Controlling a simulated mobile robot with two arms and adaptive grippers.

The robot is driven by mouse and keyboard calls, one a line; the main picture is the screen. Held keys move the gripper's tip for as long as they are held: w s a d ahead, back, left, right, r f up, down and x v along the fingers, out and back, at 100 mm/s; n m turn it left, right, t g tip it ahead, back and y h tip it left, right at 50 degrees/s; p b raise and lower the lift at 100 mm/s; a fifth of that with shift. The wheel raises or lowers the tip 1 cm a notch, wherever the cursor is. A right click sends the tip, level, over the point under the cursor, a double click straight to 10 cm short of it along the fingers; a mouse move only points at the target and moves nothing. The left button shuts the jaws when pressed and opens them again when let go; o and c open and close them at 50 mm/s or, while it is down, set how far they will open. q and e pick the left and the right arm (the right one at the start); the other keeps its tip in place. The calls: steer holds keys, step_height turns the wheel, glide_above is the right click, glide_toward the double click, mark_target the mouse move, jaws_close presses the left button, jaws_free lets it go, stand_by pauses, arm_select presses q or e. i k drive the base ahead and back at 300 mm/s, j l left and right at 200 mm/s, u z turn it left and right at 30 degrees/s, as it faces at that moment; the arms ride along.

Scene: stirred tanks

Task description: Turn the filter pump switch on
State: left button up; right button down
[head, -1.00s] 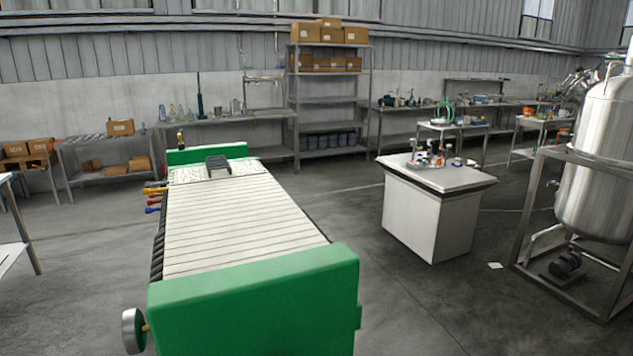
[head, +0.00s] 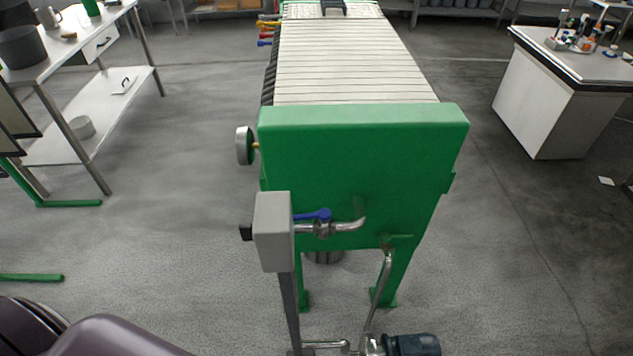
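A grey switch box (head: 273,232) stands on a post in front of the green end plate of the filter press (head: 360,150). A dark knob-like part (head: 246,232) sticks out from its left side; its setting cannot be told. A pump with a dark motor (head: 412,345) sits on the floor at the bottom edge, partly cut off. A pipe with a blue-handled valve (head: 314,215) runs in front of the end plate, just right of the box. Neither gripper is in view; a part of my own body shows at the bottom left.
A steel table (head: 50,62) with pots and a lower shelf stands at the left. A white cabinet (head: 548,110) with bottles stands at the right. The floor is clear on both sides of the press. A green bar (head: 32,278) lies low at the left.

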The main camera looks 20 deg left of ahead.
mark_target(245, 229)
steer(key=u, duration=0.9)
steer(key=i+j+z, duration=0.1)
steer(key=j+z, duration=0.2)
steer(key=j, duration=0.2)
steer(key=j+z, duration=0.35)
steer(key=i+j, duration=0.05)
steer(key=j, duration=0.05)
